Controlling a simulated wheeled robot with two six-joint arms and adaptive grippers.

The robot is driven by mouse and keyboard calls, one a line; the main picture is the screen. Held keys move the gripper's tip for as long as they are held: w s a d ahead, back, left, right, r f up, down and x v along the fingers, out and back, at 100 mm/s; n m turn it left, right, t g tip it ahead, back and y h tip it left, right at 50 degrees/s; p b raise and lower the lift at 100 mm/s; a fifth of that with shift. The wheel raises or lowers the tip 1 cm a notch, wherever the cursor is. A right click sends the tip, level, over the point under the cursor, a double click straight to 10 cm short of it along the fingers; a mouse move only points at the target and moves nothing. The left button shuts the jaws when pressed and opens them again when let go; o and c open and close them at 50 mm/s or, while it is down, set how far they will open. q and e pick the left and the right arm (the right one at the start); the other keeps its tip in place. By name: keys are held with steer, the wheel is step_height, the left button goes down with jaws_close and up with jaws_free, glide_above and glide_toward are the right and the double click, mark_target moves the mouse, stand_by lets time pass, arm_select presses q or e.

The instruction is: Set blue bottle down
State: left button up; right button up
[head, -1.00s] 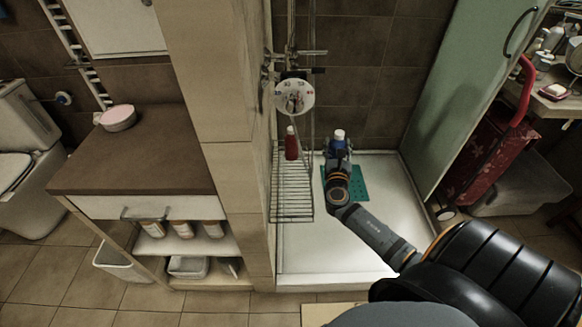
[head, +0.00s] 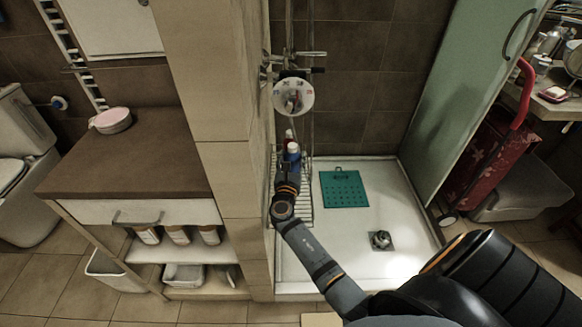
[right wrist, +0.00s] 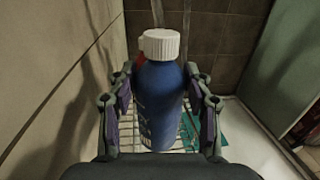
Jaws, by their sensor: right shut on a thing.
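The blue bottle (head: 293,154) with a white cap is upright in my right gripper (head: 289,166), which is shut on it. In the right wrist view the bottle (right wrist: 161,100) stands between the two fingers (right wrist: 160,110). It is over or at the wire rack (head: 304,200) on the left wall of the shower; whether its base touches the rack is hidden by my arm. A red bottle (head: 289,136) on the rack shows just behind it, mostly hidden. My left gripper is not in view.
A green mat (head: 344,189) with holes lies on the white shower tray (head: 340,262), near a drain (head: 381,240). A tiled pillar (head: 235,160) borders the rack on the left. A green glass panel (head: 458,90) stands on the right.

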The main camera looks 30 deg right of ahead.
step_height(320, 180, down, 3)
steer(key=shift+a+f+b, duration=0.1)
steer(key=shift+b, duration=0.35)
steer(key=shift+w, duration=0.15)
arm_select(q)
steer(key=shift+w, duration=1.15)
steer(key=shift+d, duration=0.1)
arm_select(e)
steer(key=shift+f, duration=0.15)
steer(key=o, duration=1.3)
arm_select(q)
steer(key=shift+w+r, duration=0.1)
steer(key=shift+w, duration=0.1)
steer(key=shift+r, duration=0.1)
